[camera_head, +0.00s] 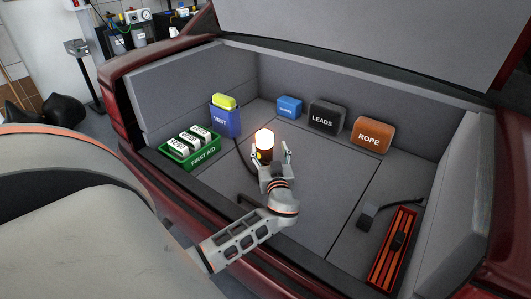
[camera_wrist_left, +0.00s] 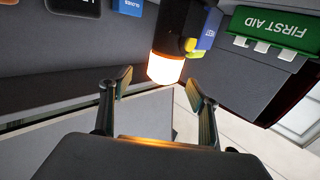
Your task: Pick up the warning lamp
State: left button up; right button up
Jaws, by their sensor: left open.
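The warning lamp (camera_head: 264,145) stands upright on the trunk floor, with a brightly glowing top and a dark lower body. In the left wrist view the lamp (camera_wrist_left: 169,52) shows upside down, its glowing end toward my gripper. My left gripper (camera_head: 272,156) is close to the lamp on its near side, and its lower part partly hides the lamp's base. In the left wrist view my left gripper (camera_wrist_left: 160,88) has its fingers spread and empty, with the lamp just beyond the fingertips. I cannot tell whether a finger touches it. My right gripper is not in view.
A green first aid box (camera_head: 203,155) and blue vest pouch (camera_head: 226,122) stand left of the lamp. A small blue box (camera_head: 289,106), black leads bag (camera_head: 327,117) and orange rope bag (camera_head: 372,135) line the back. A red tool (camera_head: 392,250) lies right.

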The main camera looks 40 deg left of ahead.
aim_at(264, 137)
pick_arm(q)
jog(key=shift+x, duration=0.85)
jog(key=shift+s+a+f+x, duration=0.1)
jog(key=shift+x, duration=0.8)
jog(key=shift+s+a+f+x, duration=0.1)
jog(key=shift+x, duration=0.8)
jog(key=shift+s+a+x, duration=0.1)
jog(key=shift+s+x, duration=0.05)
jog(key=shift+x, duration=0.75)
jog(key=c, duration=1.6)
grip_shut()
jog(key=shift+r+p, duration=0.15)
jog(key=shift+p, duration=0.15)
